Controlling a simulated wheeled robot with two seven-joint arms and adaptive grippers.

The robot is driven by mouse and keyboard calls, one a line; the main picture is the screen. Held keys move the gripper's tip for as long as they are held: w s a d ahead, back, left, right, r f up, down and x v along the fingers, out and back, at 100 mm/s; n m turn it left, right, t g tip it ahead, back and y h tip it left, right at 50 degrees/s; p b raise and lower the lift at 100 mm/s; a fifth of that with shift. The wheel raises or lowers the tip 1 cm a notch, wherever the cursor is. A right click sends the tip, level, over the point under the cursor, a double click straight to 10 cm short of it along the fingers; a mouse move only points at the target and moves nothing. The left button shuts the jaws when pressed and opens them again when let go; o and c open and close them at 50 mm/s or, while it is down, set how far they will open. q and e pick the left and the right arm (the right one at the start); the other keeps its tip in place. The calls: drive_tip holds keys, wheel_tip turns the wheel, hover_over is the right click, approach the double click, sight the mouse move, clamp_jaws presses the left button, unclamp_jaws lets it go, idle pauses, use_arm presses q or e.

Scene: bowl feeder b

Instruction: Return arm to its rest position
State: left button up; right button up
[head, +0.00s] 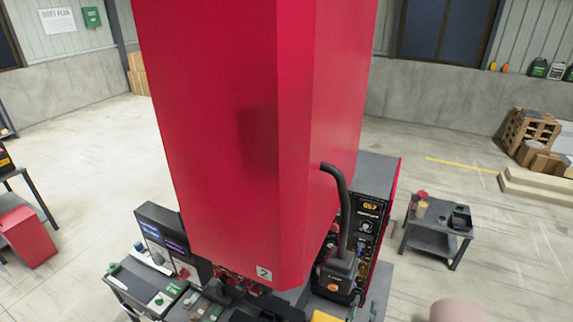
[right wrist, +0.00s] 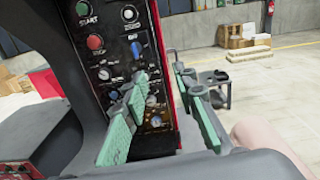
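In the right wrist view, my right gripper (right wrist: 162,82) shows its two green-padded fingers spread apart with nothing between them. They stand in front of the machine's control panel (right wrist: 115,45), and I cannot tell how far apart gripper and panel are. I cannot make out the right gripper clearly in the head view. My left gripper is in neither view. No rest position is marked in the frames.
A large red housing (head: 225,120) labelled 2 fills the middle of the head view and hides much behind it. The control panel (head: 368,225) is at its right. A grey cart (head: 432,240) stands further right. Parts lie on a bench (head: 135,290) at lower left. Open floor surrounds these.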

drive_tip(key=s+d+f+m+g, duration=0.7)
drive_tip(key=s+d+f+m, duration=0.2)
drive_tip(key=d+f+m, duration=0.45)
drive_tip(key=s+a+f+m+g+y, duration=0.1)
drive_tip(key=s+f+m+g+y, duration=0.25)
drive_tip(key=s+m, duration=0.5)
drive_tip(key=s+f+m+g+y, duration=0.25)
drive_tip(key=s+f+m, duration=0.35)
drive_tip(key=m, duration=0.4)
drive_tip(key=s+a+f+n+g+y+b, duration=0.2)
drive_tip(key=f+b, duration=1.1)
drive_tip(key=f, duration=2.9)
use_arm(q)
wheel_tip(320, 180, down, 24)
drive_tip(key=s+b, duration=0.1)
drive_tip(key=b, duration=1)
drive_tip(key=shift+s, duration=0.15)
use_arm(e)
drive_tip(key=s+f, duration=1)
drive_tip(key=f, duration=0.4)
drive_tip(key=s+f, duration=1)
drive_tip(key=f, duration=0.4)
drive_tip(key=shift+s+d+h, duration=0.3)
drive_tip(key=shift+s+d, duration=0.05)
drive_tip(key=shift+s, duration=0.05)
